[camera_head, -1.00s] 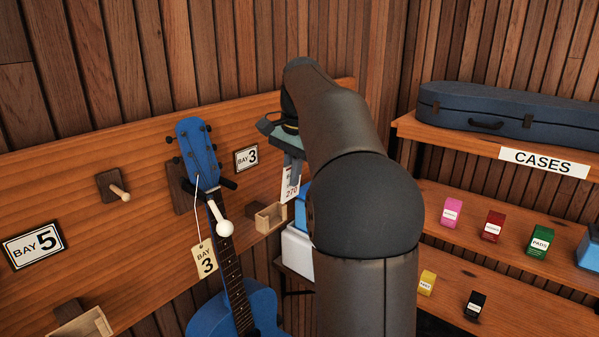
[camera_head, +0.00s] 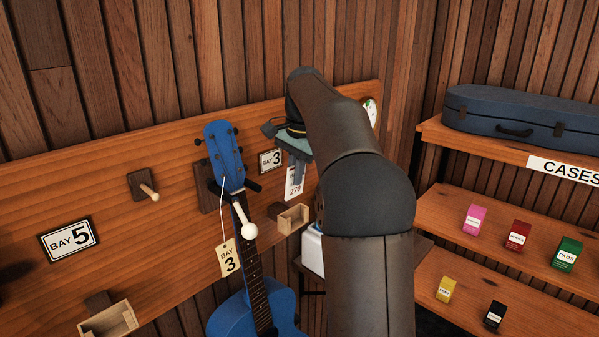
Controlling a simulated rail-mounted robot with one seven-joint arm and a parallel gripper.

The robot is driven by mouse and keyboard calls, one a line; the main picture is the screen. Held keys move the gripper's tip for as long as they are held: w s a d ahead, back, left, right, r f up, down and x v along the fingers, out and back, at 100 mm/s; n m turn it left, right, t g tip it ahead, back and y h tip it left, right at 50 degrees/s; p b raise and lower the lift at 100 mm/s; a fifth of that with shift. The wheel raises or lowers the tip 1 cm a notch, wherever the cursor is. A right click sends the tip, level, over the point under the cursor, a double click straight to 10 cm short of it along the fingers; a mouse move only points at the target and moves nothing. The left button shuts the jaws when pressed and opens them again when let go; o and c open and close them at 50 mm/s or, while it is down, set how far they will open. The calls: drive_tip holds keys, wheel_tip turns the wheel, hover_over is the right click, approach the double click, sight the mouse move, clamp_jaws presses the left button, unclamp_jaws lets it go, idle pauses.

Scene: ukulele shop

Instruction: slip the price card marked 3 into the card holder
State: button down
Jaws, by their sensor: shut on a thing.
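My gripper (camera_head: 299,172) is shut on a white price card (camera_head: 293,186) and holds it upright with its lower part hanging down. Print that looks like "270" shows near its lower edge; the rest is partly hidden by the fingers. The likely card holder is a small open-topped wooden box (camera_head: 290,221) on the board below the "BAY 3" sign (camera_head: 270,160). The card appears just above this box in the picture, with its lower edge close to the rim. I cannot tell their exact distance in depth.
Another wooden box (camera_head: 112,320) sits below the "BAY 5" sign (camera_head: 69,240). Shelves (camera_head: 470,270) with small boxes stand right.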

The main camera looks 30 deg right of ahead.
drive_tip(key=shift+f+b, duration=2.75)
drive_tip(key=shift+f, duration=0.95)
drive_tip(key=c, duration=1.5)
unclamp_jaws()
